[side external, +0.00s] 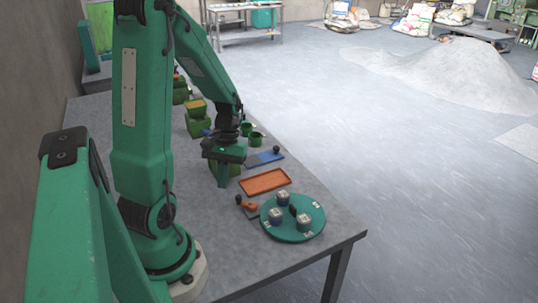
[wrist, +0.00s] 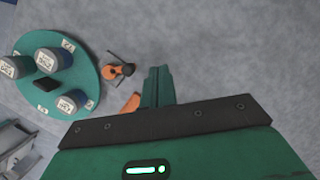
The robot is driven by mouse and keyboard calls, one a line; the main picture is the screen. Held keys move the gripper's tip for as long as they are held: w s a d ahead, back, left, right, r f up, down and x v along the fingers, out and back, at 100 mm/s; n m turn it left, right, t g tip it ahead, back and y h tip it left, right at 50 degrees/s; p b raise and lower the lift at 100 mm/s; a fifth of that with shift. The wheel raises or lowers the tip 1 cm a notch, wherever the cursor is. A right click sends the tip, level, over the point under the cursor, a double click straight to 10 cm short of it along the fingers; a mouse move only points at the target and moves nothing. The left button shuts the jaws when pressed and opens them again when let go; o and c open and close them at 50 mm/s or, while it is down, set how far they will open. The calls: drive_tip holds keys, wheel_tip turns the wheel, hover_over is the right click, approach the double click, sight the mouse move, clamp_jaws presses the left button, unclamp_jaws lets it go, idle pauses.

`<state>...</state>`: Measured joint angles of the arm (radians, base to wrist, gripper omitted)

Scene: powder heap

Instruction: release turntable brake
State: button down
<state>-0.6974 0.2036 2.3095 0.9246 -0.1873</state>
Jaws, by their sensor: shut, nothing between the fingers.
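The turntable (side external: 290,236) is a round green disc near the table's front right corner, with several small grey jars and pale labels on it. It also shows at the left of the wrist view (wrist: 84,72). Beside its rim is the brake, an orange lever (side external: 249,206) with a black knob; it shows again in the wrist view (wrist: 114,73), apart from my fingers. My gripper (side external: 223,181) is shut and empty, pointing down behind the orange tray, to the left of it. In the wrist view its fingers (wrist: 157,84) are together, right of the lever.
A blue plate with a black knob (side external: 264,158), green cups (side external: 256,139) and a green box with yellow contents (side external: 197,107) stand farther back. The table (side external: 235,265) is bare toward its front.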

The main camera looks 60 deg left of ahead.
drive_tip(key=s+v, duration=0.1)
drive_tip(key=v, duration=0.6)
drive_tip(key=shift+s+a+r, duration=0.15)
drive_tip(key=shift+s+a, duration=0.05)
drive_tip(key=shift+s, duration=0.3)
drive_tip(key=w+m, duration=0.4)
drive_tip(key=w, duration=0.7)
drive_tip(key=shift+d+y, duration=0.35)
drive_tip(key=shift+y, duration=0.05)
drive_tip(key=shift+s, duration=0.1)
drive_tip(key=x, duration=0.9)
drive_tip(key=shift+d+f, duration=0.1)
drive_tip(key=shift+f, duration=0.2)
drive_tip(key=shift+s+d+f, duration=0.1)
drive_tip(key=shift+s+f, duration=0.05)
drive_tip(key=shift+s, duration=0.05)
drive_tip(key=shift+s+d, duration=0.5)
drive_tip(key=shift+s, duration=0.25)
drive_tip(key=shift+s+d, duration=0.45)
drive_tip(key=shift+s, duration=0.25)
